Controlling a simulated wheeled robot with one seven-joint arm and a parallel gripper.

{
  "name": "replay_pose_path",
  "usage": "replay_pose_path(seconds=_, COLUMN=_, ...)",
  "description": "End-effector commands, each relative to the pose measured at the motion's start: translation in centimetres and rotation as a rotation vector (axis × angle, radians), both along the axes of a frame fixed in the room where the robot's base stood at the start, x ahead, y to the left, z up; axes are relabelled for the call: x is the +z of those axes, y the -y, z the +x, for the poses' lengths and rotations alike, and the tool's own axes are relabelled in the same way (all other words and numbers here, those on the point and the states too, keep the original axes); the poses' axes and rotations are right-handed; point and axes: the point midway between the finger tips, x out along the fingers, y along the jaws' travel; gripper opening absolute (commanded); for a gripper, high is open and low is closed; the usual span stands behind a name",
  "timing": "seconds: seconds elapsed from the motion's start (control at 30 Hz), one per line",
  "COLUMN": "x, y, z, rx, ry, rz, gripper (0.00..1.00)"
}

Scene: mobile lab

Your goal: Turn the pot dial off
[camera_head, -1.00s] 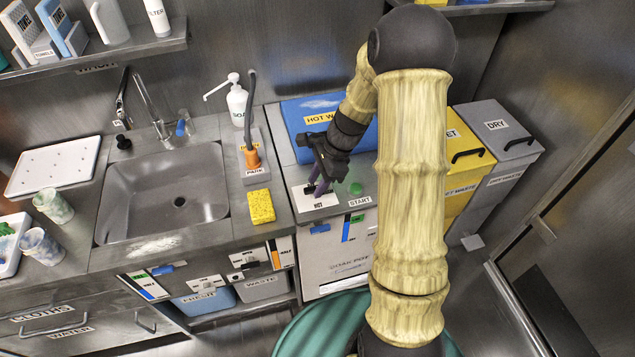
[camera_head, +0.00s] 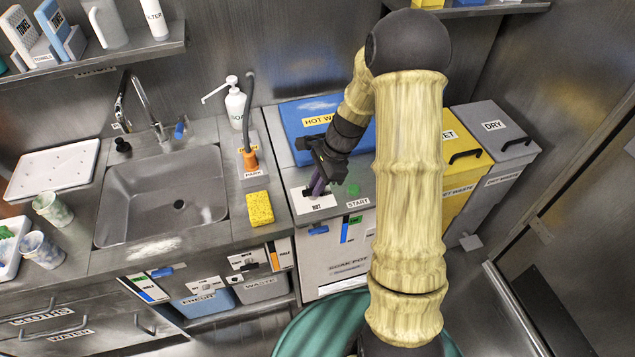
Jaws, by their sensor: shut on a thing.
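The soak pot unit (camera_head: 335,250) is a grey box with a blue lid (camera_head: 300,118) labelled "HOT W...", the rest hidden by my arm. A white plate (camera_head: 316,204) marked "HOT" lies on its top front-left part. The pot dial itself is hidden or too small to make out there. My gripper (camera_head: 317,188) reaches down from above with its purple fingers at this plate, shut on what appears to be the dial. The dial's angle cannot be read. A green START button (camera_head: 354,189) is just right of the gripper.
A yellow sponge (camera_head: 260,208), an orange-based hose holder (camera_head: 249,160) and a soap bottle (camera_head: 236,106) stand left of the pot. The sink (camera_head: 165,195) is further left. Yellow and grey (camera_head: 497,130) waste bins are right of my arm.

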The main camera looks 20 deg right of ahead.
Motion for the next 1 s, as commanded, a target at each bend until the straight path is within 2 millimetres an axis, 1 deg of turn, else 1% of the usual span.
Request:
replay_pose_path(seconds=0.03, x=0.14, y=-0.37, z=-0.12, rx=0.024, ry=-0.007, rz=0.006, gripper=0.00)
replay_pose_path(seconds=0.17, x=0.22, y=-0.45, z=-0.07, rx=0.093, ry=-0.007, rz=0.006, gripper=0.00)
replay_pose_path(seconds=0.37, x=0.32, y=-0.53, z=0.05, rx=0.242, ry=-0.009, rz=0.008, gripper=0.00)
replay_pose_path(seconds=1.0, x=0.08, y=-1.01, z=0.36, rx=0.848, ry=-0.010, rz=0.012, gripper=0.00)
